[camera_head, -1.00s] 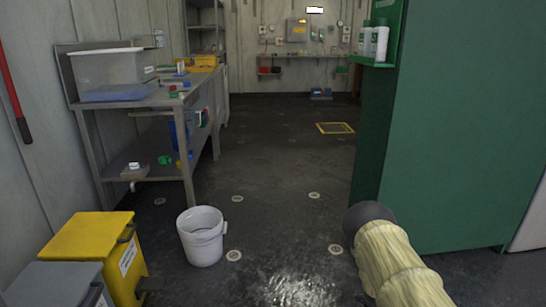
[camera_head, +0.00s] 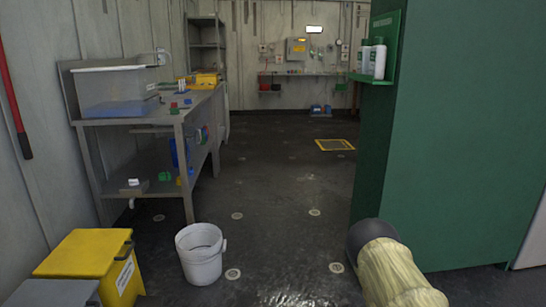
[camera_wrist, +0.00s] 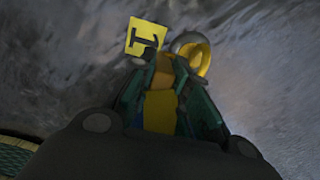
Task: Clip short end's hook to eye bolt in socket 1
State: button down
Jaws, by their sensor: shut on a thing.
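In the wrist view, my gripper (camera_wrist: 163,66) has its dark green fingers closed around an orange-yellow piece (camera_wrist: 160,108). A yellow tag (camera_wrist: 146,36) with a black mark sits beside the left fingertip. A grey and yellow curved metal part (camera_wrist: 192,54), which looks like a hook, shows at the right fingertip. Blurred dark floor lies beyond. In the head view my gripper is out of sight. Several pale round floor fittings show there, among them a near right one (camera_head: 337,267) and one farther back (camera_head: 315,212). I cannot read which is socket 1, and I see no eye bolt clearly.
A white bucket (camera_head: 201,255) and a yellow bin (camera_head: 88,262) stand at the front left. A steel bench (camera_head: 178,118) lines the left wall. A green cabinet (camera_head: 455,150) blocks the right. The middle floor is clear back to a yellow-edged floor panel (camera_head: 335,145).

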jog(key=shift+w+d+b, duration=0.15)
jog(key=shift+d+b, duration=0.65)
jog(key=shift+d, duration=1.35)
jog(key=shift+r+p, duration=0.8)
jog(key=shift+r, duration=0.65)
dwell(0.5)
jog(key=c, duration=1.9)
grip_release()
jog(key=shift+f+b, duration=0.55)
jog(key=shift+f, duration=0.15)
jog(key=o, duration=0.6)
